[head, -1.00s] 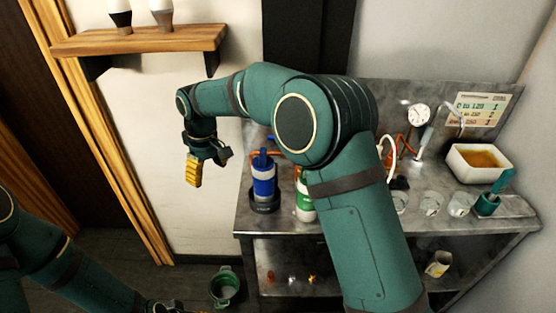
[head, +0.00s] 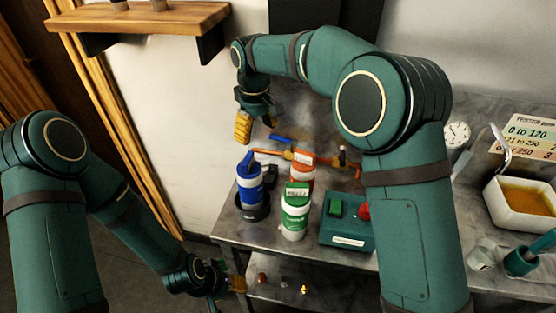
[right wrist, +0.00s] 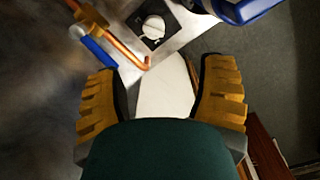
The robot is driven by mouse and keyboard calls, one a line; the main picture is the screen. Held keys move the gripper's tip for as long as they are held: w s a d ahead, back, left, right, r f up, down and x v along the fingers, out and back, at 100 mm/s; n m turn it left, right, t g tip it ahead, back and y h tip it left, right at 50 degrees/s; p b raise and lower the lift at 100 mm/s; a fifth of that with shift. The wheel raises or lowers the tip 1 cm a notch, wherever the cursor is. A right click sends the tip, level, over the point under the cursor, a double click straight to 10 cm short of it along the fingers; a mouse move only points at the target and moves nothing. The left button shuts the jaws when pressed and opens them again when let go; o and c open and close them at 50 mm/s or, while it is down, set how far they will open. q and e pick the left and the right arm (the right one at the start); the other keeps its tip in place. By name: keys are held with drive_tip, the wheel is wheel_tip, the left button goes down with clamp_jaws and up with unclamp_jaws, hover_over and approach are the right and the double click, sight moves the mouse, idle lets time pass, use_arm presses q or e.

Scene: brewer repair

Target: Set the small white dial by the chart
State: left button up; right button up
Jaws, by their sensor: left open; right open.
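The small white dial (right wrist: 153,27) is a round knob with a slot line on a dark square plate in the right wrist view, beyond my fingertips. I cannot make it out in the head view. My right gripper (head: 243,127) has yellow fingers and is open and empty, pointing down near the counter's left end. It also shows in the right wrist view (right wrist: 160,85). My left gripper (head: 236,284) is open, low by the lower shelf.
Blue (head: 250,184), green (head: 295,212) and orange (head: 302,170) labelled bottles stand near the counter's left end. Copper pipe (head: 268,152) with a blue lever runs behind. A teal box (head: 346,233) with a red button, a gauge (head: 457,134) and an amber-filled basin (head: 524,203) lie rightward.

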sight(262, 164)
use_arm(q)
drive_tip(key=b+x, duration=0.3)
drive_tip(key=shift+w+f, duration=0.3)
drive_tip(key=shift+w, duration=0.1)
use_arm(e)
drive_tip(key=f, duration=0.9)
drive_tip(key=d+f, duration=0.1)
drive_tip(key=f, duration=0.3)
drive_tip(key=shift+w+f, duration=0.2)
drive_tip(key=shift+f, duration=0.15)
clamp_jaws()
